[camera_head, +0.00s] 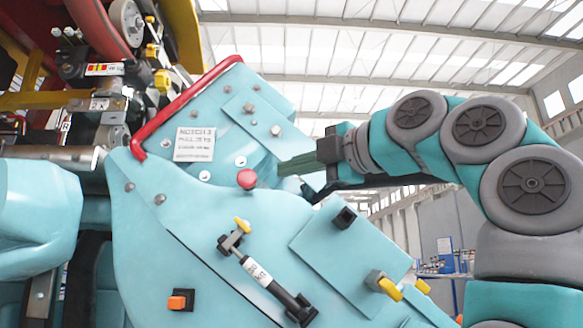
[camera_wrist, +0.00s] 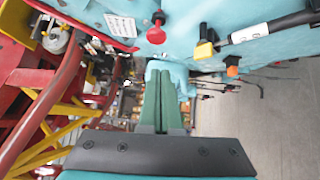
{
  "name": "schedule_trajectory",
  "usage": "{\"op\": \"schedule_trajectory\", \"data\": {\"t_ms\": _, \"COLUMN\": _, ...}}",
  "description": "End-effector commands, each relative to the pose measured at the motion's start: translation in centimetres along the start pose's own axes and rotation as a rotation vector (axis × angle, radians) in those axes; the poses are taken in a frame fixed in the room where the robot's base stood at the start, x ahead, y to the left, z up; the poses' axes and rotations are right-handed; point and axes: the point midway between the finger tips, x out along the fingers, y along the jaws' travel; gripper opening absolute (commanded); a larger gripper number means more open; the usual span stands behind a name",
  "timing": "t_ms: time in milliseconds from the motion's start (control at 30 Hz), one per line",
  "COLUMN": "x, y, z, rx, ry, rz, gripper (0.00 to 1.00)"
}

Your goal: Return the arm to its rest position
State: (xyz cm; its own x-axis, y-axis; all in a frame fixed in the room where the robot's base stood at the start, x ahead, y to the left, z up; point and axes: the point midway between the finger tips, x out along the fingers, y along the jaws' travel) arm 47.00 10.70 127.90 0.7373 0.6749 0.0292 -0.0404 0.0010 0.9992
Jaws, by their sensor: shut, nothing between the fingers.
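My arm comes in from the right in the head view, bent, with grey joints and teal links. My gripper (camera_head: 282,167) points left, close in front of the teal coaster train body (camera_head: 140,215), just right of a red round knob (camera_head: 247,179). In the wrist view my gripper (camera_wrist: 162,75) shows as two green fingers lying together, shut, with nothing between them. The red knob (camera_wrist: 156,36) shows there above the fingertips, apart from them. I cannot tell whether the fingertips touch the teal body.
A black and white cylinder (camera_head: 262,276) with a yellow tip is fixed to the teal panel. An orange button (camera_head: 181,300) and a yellow-tipped lever (camera_head: 384,286) stick out below. A red bar (camera_head: 185,105) edges the panel. Red and yellow framework (camera_wrist: 50,100) stands left in the wrist view.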

Motion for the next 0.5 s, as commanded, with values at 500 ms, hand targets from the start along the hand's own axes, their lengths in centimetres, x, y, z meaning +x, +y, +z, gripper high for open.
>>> {"op": "schedule_trajectory", "data": {"t_ms": 500, "x": 1.1, "y": -1.7, "z": 0.3, "rx": 0.108, "ry": 0.0, "rz": -0.066, "gripper": 0.0}}
